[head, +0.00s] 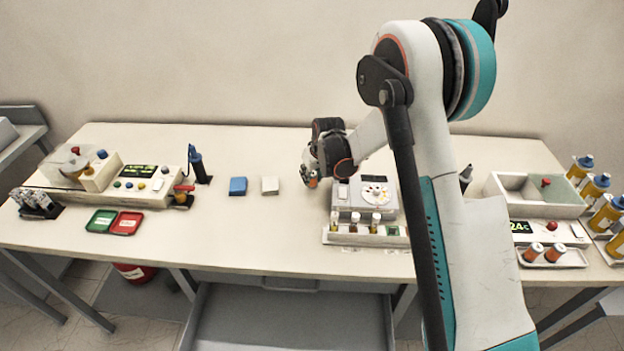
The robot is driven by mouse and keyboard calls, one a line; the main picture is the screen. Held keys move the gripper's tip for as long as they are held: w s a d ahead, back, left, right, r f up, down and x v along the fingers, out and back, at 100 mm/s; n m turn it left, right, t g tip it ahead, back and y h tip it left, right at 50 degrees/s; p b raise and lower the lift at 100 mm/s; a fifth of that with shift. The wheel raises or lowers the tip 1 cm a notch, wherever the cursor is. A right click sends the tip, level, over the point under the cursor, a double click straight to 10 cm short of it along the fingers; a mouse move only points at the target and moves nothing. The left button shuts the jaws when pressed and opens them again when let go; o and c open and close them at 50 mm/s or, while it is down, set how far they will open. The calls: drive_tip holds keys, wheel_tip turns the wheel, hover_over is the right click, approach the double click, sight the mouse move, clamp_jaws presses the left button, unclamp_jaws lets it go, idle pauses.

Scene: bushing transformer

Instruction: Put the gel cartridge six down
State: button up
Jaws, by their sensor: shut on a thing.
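My gripper (311,176) hangs above the table, left of the grey analyser with the round dial. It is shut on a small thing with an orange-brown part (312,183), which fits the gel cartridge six. Most of the held thing is hidden by the fingers, and no number on it can be read. It appears to be held above the tabletop, apart from the blue block and the white block to its left.
The analyser (362,197) has a vial rack (345,238) before it. A blue block (238,186) and white block (270,185) lie left. Green (101,221) and red (126,223) trays are farther left. The front middle tabletop (240,230) is clear.

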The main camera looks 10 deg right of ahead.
drive_tip(key=shift+f, duration=0.95)
drive_tip(key=shift+r, duration=0.1)
drive_tip(key=o, duration=1.1)
drive_tip(key=shift+c, duration=0.2)
